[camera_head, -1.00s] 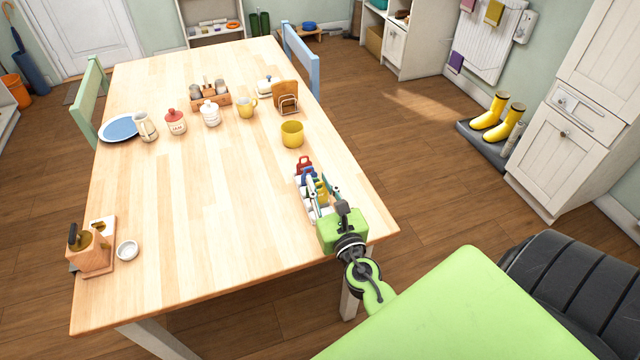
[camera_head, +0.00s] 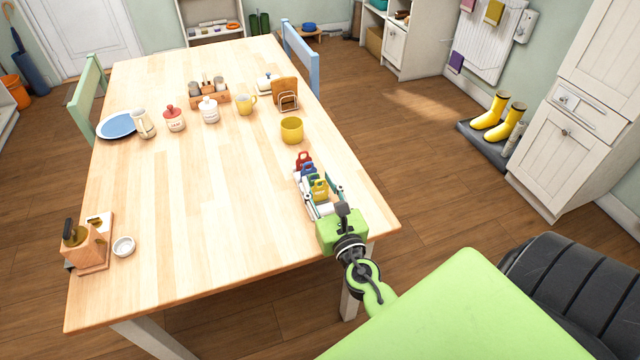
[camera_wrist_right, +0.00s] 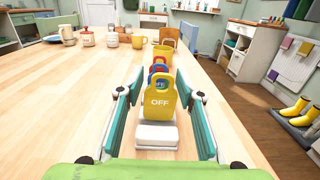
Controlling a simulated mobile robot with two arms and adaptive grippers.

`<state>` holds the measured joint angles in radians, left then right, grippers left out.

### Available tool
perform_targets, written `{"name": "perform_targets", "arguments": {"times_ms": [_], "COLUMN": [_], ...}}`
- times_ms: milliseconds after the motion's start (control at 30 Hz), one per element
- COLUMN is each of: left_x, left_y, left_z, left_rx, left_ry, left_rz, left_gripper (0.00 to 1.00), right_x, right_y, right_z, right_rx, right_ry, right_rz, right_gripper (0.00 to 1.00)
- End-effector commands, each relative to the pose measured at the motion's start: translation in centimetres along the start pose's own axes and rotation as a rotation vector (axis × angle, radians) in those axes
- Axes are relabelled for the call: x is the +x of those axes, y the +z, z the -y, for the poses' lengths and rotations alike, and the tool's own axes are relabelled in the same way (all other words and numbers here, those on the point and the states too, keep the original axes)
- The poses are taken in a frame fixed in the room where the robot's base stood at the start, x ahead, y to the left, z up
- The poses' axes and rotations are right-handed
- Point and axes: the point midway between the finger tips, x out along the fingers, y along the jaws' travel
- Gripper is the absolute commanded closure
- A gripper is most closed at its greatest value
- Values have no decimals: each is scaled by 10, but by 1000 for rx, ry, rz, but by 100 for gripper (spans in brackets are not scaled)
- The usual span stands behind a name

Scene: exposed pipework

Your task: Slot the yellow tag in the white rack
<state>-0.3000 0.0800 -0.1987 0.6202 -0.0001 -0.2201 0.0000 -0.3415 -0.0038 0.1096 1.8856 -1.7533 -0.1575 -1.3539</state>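The yellow tag (camera_head: 320,188) stands upright at the near end of the white rack (camera_head: 322,209). My left gripper is out of view.
A yellow pot (camera_head: 291,130) stands just beyond the rack. A toast rack (camera_head: 287,100), mug (camera_head: 246,104) and jars (camera_head: 209,110) are farther back. A wooden block (camera_head: 88,248) and small white bowl (camera_head: 123,246) are at the left. The table's middle is clear.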

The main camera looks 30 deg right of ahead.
Motion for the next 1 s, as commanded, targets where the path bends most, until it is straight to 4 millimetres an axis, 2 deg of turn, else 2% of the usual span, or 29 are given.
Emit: {"name": "perform_targets", "arguments": {"times_ms": [33,300,433,800,1000], "left_x": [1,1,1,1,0], "left_y": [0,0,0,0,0], "left_z": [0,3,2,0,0], "left_rx": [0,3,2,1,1], "left_ry": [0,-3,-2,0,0], "left_rz": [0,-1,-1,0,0], "left_gripper": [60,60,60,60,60], "right_x": [-3,-4,-16,-90,-116], "right_y": [-12,-12,-12,-5,-1], "right_z": [0,-1,-1,0,0], "right_rx": [2,5,1,-3,-3], "right_ry": [2,3,4,3,-1], "right_rz": [-21,-22,-23,-10,-2], "right_gripper": [62,62,62,62,62]}}
